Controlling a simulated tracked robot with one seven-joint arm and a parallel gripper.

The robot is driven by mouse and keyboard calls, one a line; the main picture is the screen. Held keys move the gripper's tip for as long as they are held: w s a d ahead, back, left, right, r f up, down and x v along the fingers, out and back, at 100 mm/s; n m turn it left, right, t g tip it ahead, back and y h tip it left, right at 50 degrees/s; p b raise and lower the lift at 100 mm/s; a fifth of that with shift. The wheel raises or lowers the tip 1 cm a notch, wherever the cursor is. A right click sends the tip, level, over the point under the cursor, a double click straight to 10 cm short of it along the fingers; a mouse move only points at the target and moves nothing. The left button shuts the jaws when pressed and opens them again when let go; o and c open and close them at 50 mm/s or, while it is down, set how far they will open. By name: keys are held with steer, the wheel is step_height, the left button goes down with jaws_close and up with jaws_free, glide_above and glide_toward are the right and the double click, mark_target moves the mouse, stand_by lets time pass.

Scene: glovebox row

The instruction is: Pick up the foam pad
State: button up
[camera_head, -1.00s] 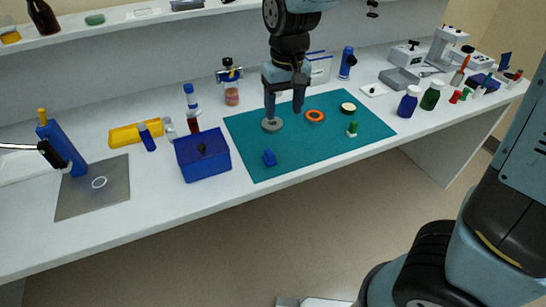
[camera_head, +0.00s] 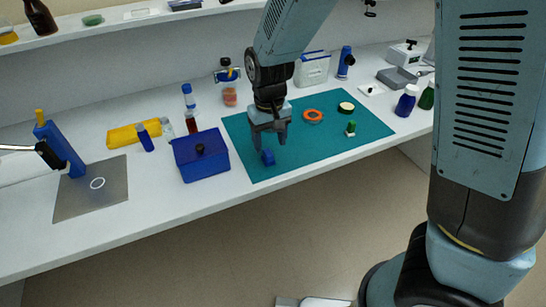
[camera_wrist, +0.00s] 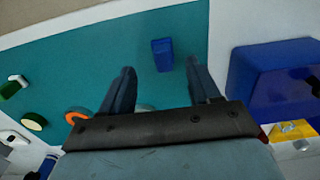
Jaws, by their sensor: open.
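A small blue block (camera_head: 268,157) lies on the teal mat (camera_head: 330,140), near its front left edge. It also shows in the wrist view (camera_wrist: 162,55), just beyond and between my fingertips. A grey round disc is on the mat, mostly hidden behind my gripper in the wrist view (camera_wrist: 144,107). I cannot tell for certain which of these is the foam pad. My gripper (camera_head: 270,143) is open and empty, above the mat, pointing down, behind the blue block in the head view. In the wrist view my gripper (camera_wrist: 160,67) has its fingers apart.
An orange ring (camera_head: 312,117), a cream-topped round piece (camera_head: 346,107) and a small green-topped item (camera_head: 351,129) lie on the mat, right of my gripper. A dark blue box (camera_head: 201,155) stands close at the left. Bottles stand behind it. The mat's front right is clear.

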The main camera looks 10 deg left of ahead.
mark_target(269, 152)
steer(key=shift+a+f, duration=0.1)
steer(key=shift+f, duration=2.5)
steer(key=shift+c, duration=0.4)
jaws_close()
steer(key=shift+r, duration=0.65)
steer(key=s+d+r, duration=0.7)
steer(key=s+r, duration=0.4)
steer(key=s, duration=0.1)
steer(key=shift+d+r, duration=0.25)
steer(key=shift+r, duration=0.1)
